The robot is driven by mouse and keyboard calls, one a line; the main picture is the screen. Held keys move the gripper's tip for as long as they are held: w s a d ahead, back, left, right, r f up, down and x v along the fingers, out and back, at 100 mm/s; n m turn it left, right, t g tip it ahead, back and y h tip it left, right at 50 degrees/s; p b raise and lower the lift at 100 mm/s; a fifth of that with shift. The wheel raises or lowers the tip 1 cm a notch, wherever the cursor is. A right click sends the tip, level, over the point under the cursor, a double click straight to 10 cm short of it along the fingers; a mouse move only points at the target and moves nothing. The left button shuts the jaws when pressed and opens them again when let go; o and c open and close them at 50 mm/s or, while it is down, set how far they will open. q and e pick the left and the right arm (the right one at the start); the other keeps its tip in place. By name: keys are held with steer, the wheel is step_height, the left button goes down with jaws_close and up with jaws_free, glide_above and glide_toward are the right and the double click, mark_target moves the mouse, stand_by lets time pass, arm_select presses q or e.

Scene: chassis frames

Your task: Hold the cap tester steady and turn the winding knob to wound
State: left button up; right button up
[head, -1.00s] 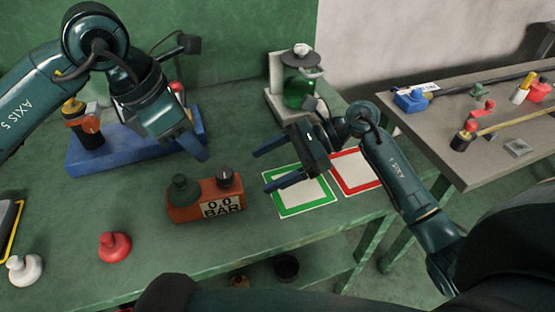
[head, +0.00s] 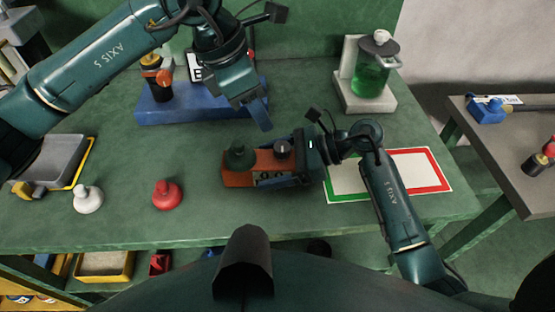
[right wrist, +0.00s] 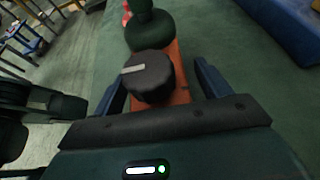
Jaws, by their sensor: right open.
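The cap tester is an orange-red box (head: 236,180) on the green table, with a dark green cap (head: 240,156) on its left and a black winding knob (head: 282,149) on its right. My right gripper (head: 292,163) is at the knob end of the tester and partly covers the display on its front. In the right wrist view its open fingers (right wrist: 162,84) lie either side of the orange body, and the black knob with a pale mark stands between them. Contact cannot be told. My left gripper (head: 262,118) hangs above and behind the tester; only one finger shows clearly.
A blue base (head: 180,112) stands behind to the left and a green jar (head: 370,78) on a pale stand behind to the right. A white cap (head: 88,199) and a red cap (head: 167,195) stand at the front left. Green-framed and red-framed mats (head: 425,160) lie right.

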arm_select(q)
steer(key=shift+o, duration=0.3)
arm_select(e)
steer(key=c, duration=1.3)
arm_select(q)
step_height(320, 180, up, 3)
steer(key=n+y, duration=0.1)
steer(key=y, duration=0.3)
glide_above(282, 146)
steer(key=shift+g, duration=0.3)
step_height(282, 146, down, 12)
steer(key=shift+f, duration=0.1)
steer(key=shift+c, duration=0.2)
steer(key=c, duration=0.7)
